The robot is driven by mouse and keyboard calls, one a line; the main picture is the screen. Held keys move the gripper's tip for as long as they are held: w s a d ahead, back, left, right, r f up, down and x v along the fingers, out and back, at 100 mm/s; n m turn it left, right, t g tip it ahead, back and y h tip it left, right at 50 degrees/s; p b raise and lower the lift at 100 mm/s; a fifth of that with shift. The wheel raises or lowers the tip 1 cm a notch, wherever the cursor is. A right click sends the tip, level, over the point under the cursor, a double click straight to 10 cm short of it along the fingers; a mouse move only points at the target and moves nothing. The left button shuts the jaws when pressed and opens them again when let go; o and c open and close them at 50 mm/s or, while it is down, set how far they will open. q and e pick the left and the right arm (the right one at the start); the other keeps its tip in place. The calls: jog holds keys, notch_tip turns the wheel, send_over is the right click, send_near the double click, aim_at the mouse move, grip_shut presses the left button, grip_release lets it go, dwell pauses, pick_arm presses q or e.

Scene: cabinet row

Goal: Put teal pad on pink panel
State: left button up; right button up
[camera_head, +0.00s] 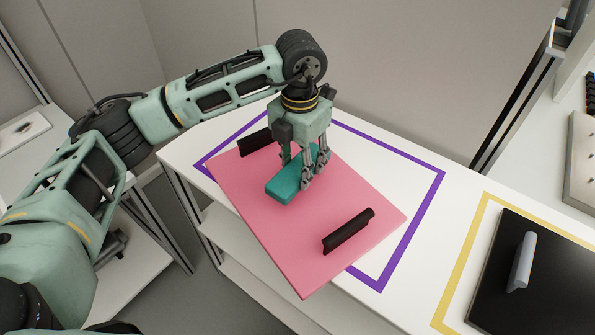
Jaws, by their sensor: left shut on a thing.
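The teal pad (284,188) is a small block at the middle of the view, over the pink panel (268,236). My left gripper (306,168) points down from above and is shut on the pad. I cannot tell whether the pad touches the panel or is held just above it. The pink panel lies turned on the white table, with a black handle (348,231) near its right side and another black handle (255,142) near its far left side. My right gripper is not in view.
A purple outline (409,231) on the white table (455,192) surrounds part of the panel, whose near corner juts past the table's front edge. To the right, a black panel (545,285) with a grey handle (522,262) lies within a yellow outline (461,262). A wall stands behind.

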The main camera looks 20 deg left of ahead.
aim_at(298, 167)
pick_arm(q)
jog(key=shift+a+f, duration=0.15)
jog(key=shift+f, duration=0.4)
notch_tip(298, 167, down, 3)
jog(key=shift+f+p, duration=0.1)
jog(key=shift+p, duration=0.4)
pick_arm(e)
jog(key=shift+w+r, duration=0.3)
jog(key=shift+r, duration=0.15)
pick_arm(q)
jog(key=shift+f+b, duration=0.2)
jog(key=shift+b, duration=0.1)
jog(key=o, duration=0.9)
jog(key=shift+r, duration=0.1)
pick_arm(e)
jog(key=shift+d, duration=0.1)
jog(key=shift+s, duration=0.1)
